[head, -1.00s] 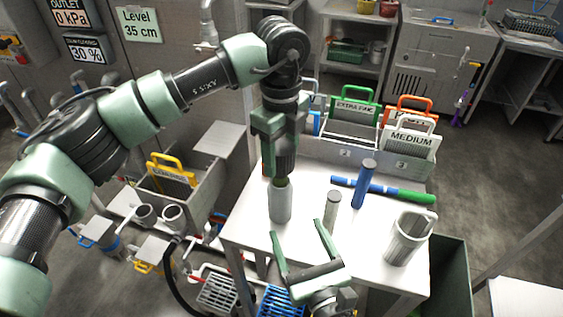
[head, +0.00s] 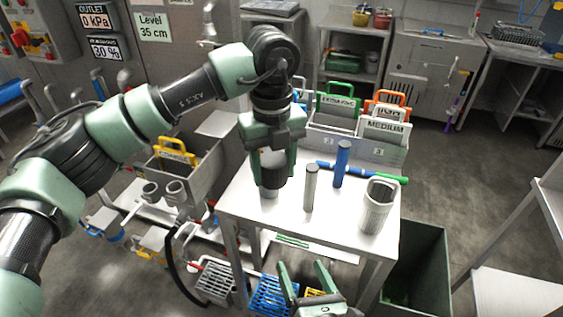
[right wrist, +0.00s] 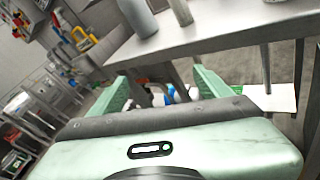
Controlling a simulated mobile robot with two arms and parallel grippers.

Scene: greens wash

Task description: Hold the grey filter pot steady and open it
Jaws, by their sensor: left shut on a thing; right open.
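The grey filter pot (head: 269,193) stands upright at the left of the white table. My left gripper (head: 271,184) comes down over it from above, shut around its sides. The gripper hides the pot's top and most of its body. The pot's lower part also shows at the top of the right wrist view (right wrist: 138,16). My right gripper (head: 302,268) is open and empty, in front of the table's near edge and apart from the pot. Its spread fingers also show in the right wrist view (right wrist: 162,82).
A thin grey cylinder (head: 311,190) stands right of the pot, then a blue cylinder (head: 341,165) and a pale grey jug (head: 380,207). A blue and green bar (head: 390,178) lies behind. Labelled plates (head: 386,130) stand in a rack at the back. A dark green bin (head: 425,265) is at right.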

